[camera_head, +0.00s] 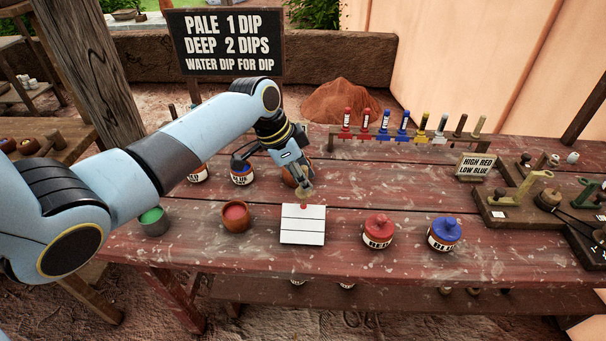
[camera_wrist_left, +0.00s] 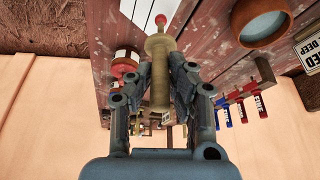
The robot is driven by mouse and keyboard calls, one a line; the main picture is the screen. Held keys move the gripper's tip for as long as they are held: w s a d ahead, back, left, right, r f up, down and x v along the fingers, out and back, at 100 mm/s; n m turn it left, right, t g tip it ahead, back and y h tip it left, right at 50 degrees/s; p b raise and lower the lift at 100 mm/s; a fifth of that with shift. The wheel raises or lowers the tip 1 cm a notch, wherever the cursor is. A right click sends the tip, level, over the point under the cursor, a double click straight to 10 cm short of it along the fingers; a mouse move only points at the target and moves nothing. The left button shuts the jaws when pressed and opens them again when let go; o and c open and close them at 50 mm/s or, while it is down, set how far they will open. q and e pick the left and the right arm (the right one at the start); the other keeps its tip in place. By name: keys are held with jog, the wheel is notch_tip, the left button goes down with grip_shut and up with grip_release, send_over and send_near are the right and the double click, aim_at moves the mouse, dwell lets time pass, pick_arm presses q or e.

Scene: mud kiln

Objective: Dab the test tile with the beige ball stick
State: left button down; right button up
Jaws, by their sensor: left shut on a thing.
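My left gripper (camera_head: 303,184) is shut on the beige ball stick (camera_head: 305,193), which points down over the far edge of the test tile (camera_head: 302,232). In the left wrist view the beige stick (camera_wrist_left: 159,75) lies between the two fingers, and its ball end (camera_wrist_left: 160,19) is red. The test tile is white with dark lines across it and lies flat on the table. The ball end is at the tile's top edge in the head view; I cannot tell whether it touches. My right gripper is not in view.
A cup of red (camera_head: 236,217) and a cup of green (camera_head: 153,221) stand left of the tile. A lidded red jar (camera_head: 379,232) and a blue one (camera_head: 443,235) stand right. A rack of colored sticks (camera_head: 404,138) is behind. A sign (camera_head: 228,43) shows dip counts.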

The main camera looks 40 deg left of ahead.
pick_arm(q)
jog(key=shift+f, duration=0.5)
dwell(0.5)
jog(key=shift+f, duration=0.1)
dwell(0.3)
dwell(0.6)
notch_tip(320, 180, up, 3)
jog(key=p, duration=0.2)
jog(key=shift+p, duration=0.3)
jog(key=shift+r, duration=2.5)
